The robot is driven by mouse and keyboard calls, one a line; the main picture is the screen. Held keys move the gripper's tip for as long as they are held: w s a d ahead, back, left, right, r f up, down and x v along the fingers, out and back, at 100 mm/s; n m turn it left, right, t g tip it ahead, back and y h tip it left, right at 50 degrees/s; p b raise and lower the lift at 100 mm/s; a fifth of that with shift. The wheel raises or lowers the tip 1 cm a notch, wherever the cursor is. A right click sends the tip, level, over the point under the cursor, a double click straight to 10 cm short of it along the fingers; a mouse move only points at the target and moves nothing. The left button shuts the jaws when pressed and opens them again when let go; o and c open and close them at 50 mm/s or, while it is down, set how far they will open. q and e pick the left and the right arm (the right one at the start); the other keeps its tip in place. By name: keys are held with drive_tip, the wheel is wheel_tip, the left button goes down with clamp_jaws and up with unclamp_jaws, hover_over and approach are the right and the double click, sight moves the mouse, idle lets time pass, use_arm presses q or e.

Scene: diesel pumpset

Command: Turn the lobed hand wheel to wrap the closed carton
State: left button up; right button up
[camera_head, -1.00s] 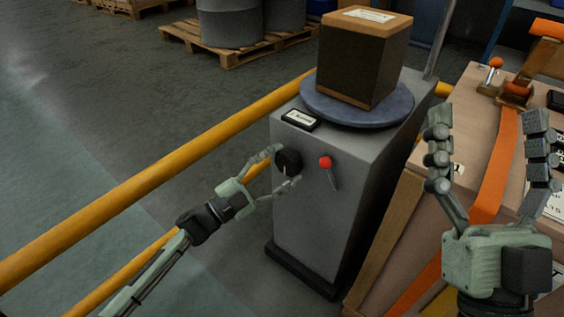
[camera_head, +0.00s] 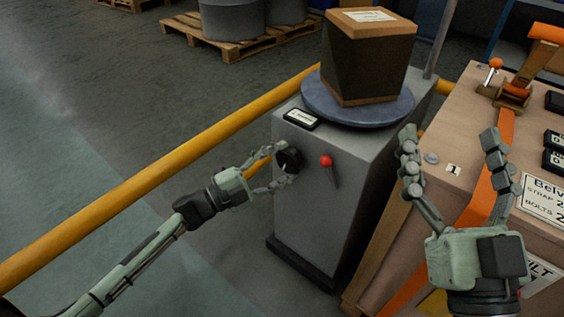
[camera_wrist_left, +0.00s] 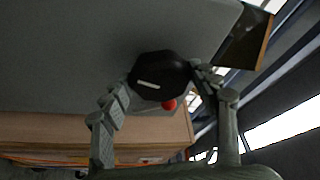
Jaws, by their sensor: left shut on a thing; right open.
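The black lobed hand wheel (camera_head: 289,160) sits on the front face of the grey cabinet (camera_head: 312,215). My left gripper (camera_head: 276,168) is shut on the wheel, with one finger on each side of it. In the left wrist view the wheel (camera_wrist_left: 160,77) has a white mark and lies between the fingertips. The closed carton (camera_head: 366,60) stands on a round blue-grey turntable (camera_head: 330,108) on top of the cabinet. Dark wrap covers the carton's sides, with slanted edges; its brown top and bottom edge are bare. My right gripper (camera_head: 450,150) is open and empty, in front of the large crate.
A red-knobbed lever (camera_head: 327,161) is just right of the wheel. A small display (camera_head: 301,119) lies on the cabinet top. A yellow rail (camera_head: 150,190) runs behind my left arm. The strapped crate (camera_head: 455,130) stands at the right.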

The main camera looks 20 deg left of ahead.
use_arm(q)
drive_tip(key=o, duration=1.2)
drive_tip(key=shift+c, duration=0.2)
drive_tip(key=v, duration=1.2)
